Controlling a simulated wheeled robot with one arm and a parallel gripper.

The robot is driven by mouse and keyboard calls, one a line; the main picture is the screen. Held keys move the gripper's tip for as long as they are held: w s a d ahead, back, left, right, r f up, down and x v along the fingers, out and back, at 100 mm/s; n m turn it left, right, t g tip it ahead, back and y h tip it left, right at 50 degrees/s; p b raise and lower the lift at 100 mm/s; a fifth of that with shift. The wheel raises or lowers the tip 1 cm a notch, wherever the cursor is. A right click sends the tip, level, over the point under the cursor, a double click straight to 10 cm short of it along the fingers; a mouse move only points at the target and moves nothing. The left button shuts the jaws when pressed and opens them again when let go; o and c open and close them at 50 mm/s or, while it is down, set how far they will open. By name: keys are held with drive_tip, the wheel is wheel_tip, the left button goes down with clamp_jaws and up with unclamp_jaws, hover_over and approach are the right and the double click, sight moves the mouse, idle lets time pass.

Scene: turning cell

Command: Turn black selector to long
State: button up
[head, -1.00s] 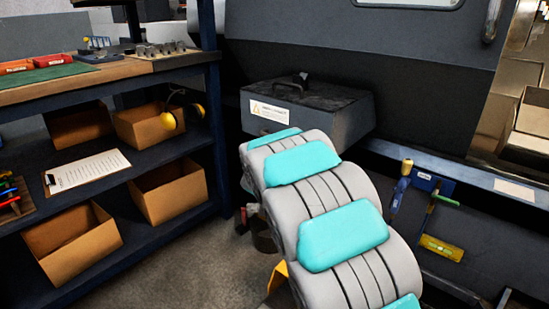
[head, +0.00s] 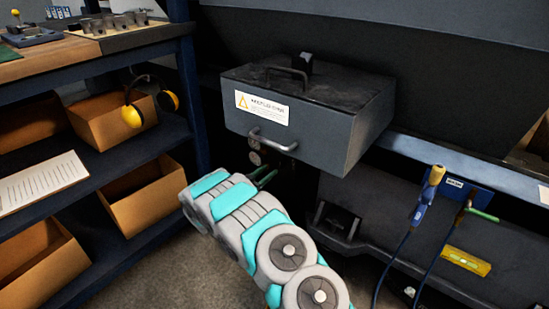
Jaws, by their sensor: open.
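Small round controls (head: 254,150) sit one above the other below the handle of a grey box in the middle of the head view. They are too small and dark to read, and I cannot tell whether one is the black selector or where it points. My arm reaches up from the bottom of the picture. My gripper (head: 263,177) shows only as small dark fingers beyond the arm links, just below these controls. It is open, appears empty, and is partly hidden by the arm.
The grey box (head: 350,135) has a front handle (head: 272,143) and a warning label (head: 262,107). Shelving with cardboard boxes (head: 110,120) and yellow earmuffs (head: 131,116) stands left. Tools hang from a blue holder (head: 466,190) at right. Floor shows between shelving and machine.

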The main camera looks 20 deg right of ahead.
sight(280, 162)
drive_tip(key=shift+x, duration=3.85)
drive_tip(key=shift+s, duration=0.15)
clamp_jaws()
drive_tip(key=shift+d, duration=0.1)
